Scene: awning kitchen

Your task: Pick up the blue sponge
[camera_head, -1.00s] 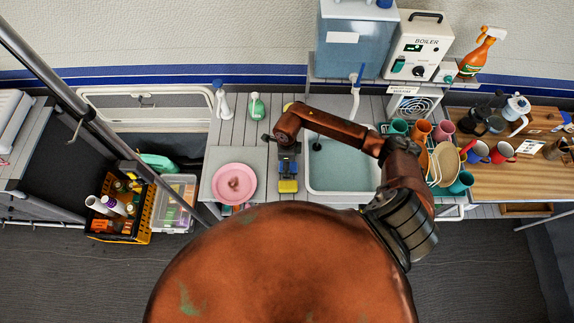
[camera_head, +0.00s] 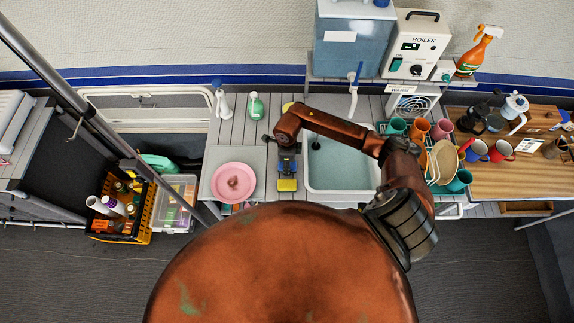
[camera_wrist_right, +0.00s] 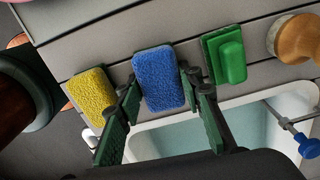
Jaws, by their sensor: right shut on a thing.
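The blue sponge (camera_wrist_right: 158,80) lies between the two green-padded fingers of my right gripper (camera_wrist_right: 160,108) in the right wrist view. The fingers are shut on its sides. In the head view my right gripper (camera_head: 287,150) points down over the counter left of the sink and partly covers the blue sponge (camera_head: 287,166). The sponge still appears close to the counter; I cannot tell whether it touches it. My left gripper is not in view.
A yellow sponge (camera_wrist_right: 91,96) lies left of the blue one, and a green scrubber (camera_wrist_right: 229,55) right of it. The sink (camera_head: 342,165) is to the right. A pink plate (camera_head: 235,183) stands left. Cups and a dish rack (camera_head: 433,165) stand beyond the sink.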

